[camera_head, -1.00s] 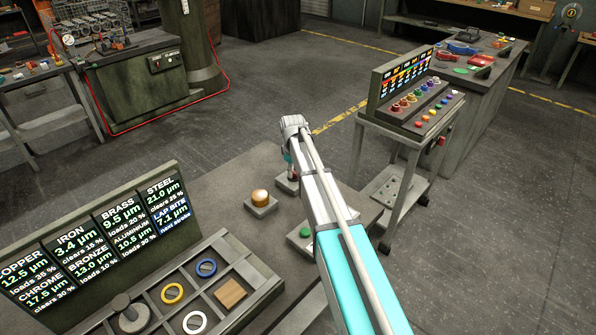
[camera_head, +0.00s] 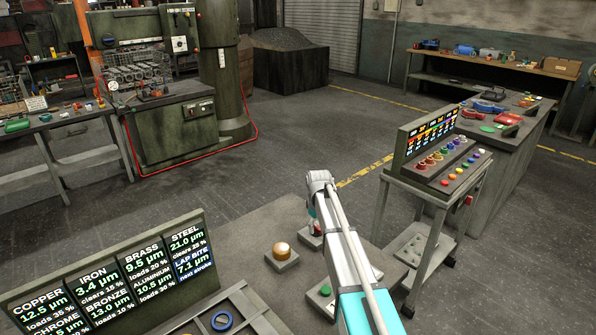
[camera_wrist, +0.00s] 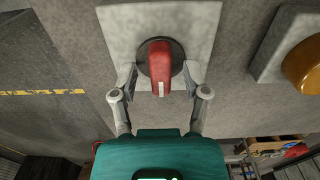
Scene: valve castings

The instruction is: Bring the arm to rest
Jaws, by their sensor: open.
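My gripper (camera_wrist: 160,82) is open in the wrist view. Its two fingers stand on either side of a red handle (camera_wrist: 160,65), which rises from a dark round base on a pale square plate. I see a gap on both sides of the handle, and nothing is clamped. In the head view my arm reaches over the grey table (camera_head: 245,265) from the lower right. The red handle (camera_head: 316,230) shows only as a small bit beside my arm, and my fingers are hidden there.
An amber knob (camera_head: 281,249) on a plate and a green button (camera_head: 325,290) sit near my arm. A lit readout board (camera_head: 120,270) stands at the left. A cart (camera_head: 440,175) with coloured buttons stands at the right. Open floor lies beyond the table.

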